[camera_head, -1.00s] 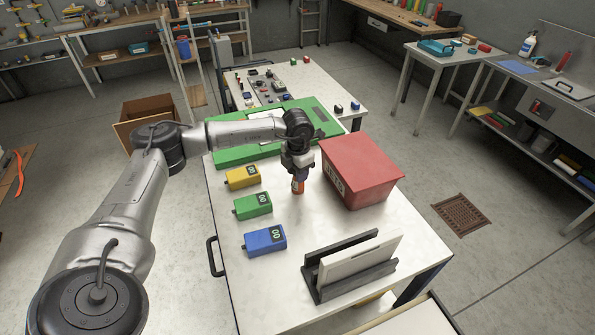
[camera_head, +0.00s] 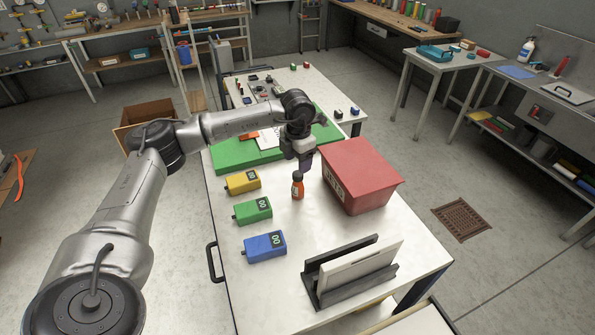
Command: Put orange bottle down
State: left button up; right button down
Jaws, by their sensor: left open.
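The orange bottle (camera_head: 298,187) with a dark cap stands upright on the white table (camera_head: 300,228), left of the red box. My left gripper (camera_head: 306,167) is open, just above and behind the bottle, and appears apart from it. Its fingers are small in view and partly blend with the red box behind. My right gripper does not show.
A red box (camera_head: 362,172) stands close to the right of the bottle. Yellow (camera_head: 242,182), green (camera_head: 252,211) and blue (camera_head: 264,246) devices line the left side. A dark holder (camera_head: 350,273) with a pale panel is at the front. A green mat (camera_head: 235,154) lies behind.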

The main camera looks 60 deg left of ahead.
pick_arm(q)
jog(key=shift+r, duration=2.65)
